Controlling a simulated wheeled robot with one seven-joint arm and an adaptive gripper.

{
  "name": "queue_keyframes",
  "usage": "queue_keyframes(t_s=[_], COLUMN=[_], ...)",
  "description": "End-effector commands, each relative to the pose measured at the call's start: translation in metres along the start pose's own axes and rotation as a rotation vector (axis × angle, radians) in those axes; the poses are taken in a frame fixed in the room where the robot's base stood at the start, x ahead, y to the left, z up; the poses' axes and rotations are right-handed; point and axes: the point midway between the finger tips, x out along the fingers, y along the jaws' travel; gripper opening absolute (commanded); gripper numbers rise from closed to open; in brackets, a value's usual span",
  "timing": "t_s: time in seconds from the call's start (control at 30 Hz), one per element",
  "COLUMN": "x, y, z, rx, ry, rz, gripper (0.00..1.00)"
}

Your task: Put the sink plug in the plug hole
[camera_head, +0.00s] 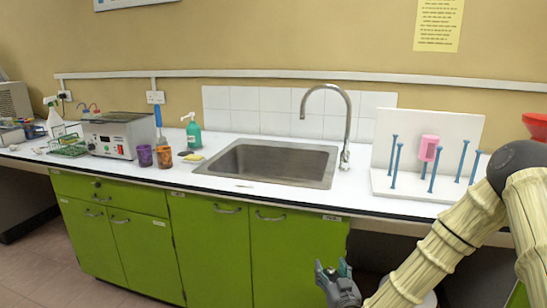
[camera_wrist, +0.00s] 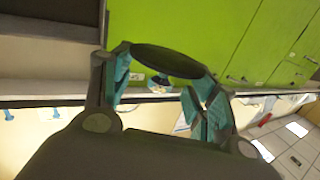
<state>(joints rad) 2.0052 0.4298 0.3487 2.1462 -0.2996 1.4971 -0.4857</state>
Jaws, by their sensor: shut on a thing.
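The steel sink (camera_head: 278,164) is set in the white counter in the head view. Its plug hole cannot be made out. My gripper (camera_head: 336,270) is in front of the green cupboards, below counter height and to the lower right of the sink. In the wrist view, my gripper (camera_wrist: 160,78) has its teal-padded fingers around a dark round disc, which looks like the sink plug (camera_wrist: 168,60). The fingers hide part of it. In the head view the plug is too small to make out clearly.
A curved tap (camera_head: 348,115) stands at the sink's right rear. A white peg rack (camera_head: 440,190) with blue pegs and a pink piece is to the right. A soap bottle (camera_head: 193,135) and two cups (camera_head: 164,157) stand left of the sink. The counter's front edge lies between gripper and sink.

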Motion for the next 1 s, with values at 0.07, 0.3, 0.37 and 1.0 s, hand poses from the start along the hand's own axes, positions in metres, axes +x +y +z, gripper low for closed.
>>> queue_keyframes(t_s=[0.07, 0.3, 0.37, 1.0], x=[-0.007, -0.026, -0.030, -0.069], y=[0.000, 0.000, 0.000, -0.004], z=[0.020, 0.059, 0.067, 0.009], rx=[0.000, -0.008, -0.011, -0.018], ry=[-0.007, -0.013, -0.015, -0.020], rz=[0.021, 0.076, 0.087, 0.115], gripper=[0.35, 0.35, 0.35, 0.35])
